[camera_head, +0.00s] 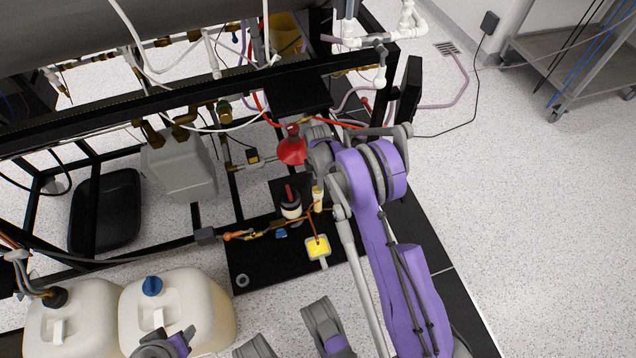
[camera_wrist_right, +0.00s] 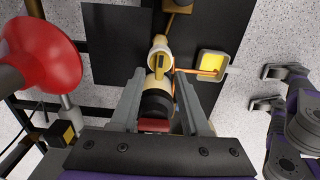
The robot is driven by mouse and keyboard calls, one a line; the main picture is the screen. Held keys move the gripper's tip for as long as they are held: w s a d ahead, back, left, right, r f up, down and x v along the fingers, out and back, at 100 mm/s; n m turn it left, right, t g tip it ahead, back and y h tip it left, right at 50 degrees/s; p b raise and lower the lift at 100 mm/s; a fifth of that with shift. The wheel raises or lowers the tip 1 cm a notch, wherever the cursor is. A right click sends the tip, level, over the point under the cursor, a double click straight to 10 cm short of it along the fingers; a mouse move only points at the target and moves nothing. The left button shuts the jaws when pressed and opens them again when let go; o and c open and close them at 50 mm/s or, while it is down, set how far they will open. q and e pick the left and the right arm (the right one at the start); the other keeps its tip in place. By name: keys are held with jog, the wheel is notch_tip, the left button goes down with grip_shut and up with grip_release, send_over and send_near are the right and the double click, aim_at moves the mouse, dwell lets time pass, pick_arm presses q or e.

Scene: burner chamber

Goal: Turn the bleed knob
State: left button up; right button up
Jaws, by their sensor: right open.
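A small black-and-white fitting with a red top (camera_head: 291,205) stands on the black panel and looks like the bleed knob, though I cannot be sure. In the right wrist view its black body (camera_wrist_right: 157,103) shows between the fingers, with red below it. My right gripper (camera_wrist_right: 160,78) is open. Its fingers lie either side of the fitting in the picture; I cannot tell how near they are. In the head view its fingers are mostly hidden by my purple arm. Grey and purple parts of mine at the bottom edge may include my left gripper (camera_head: 292,335); its opening is unclear.
A red funnel-shaped part (camera_head: 291,150) and a cream cylinder (camera_head: 318,198) stand close by. An orange line runs to a yellow square (camera_head: 317,247). Black frame bars and a grey container (camera_head: 180,165) lie left. White jugs (camera_head: 190,300) stand lower left.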

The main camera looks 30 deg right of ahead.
notch_tip(320, 180, up, 8)
jog(key=p, duration=0.1)
jog(key=shift+f, duration=0.2)
dwell(0.4)
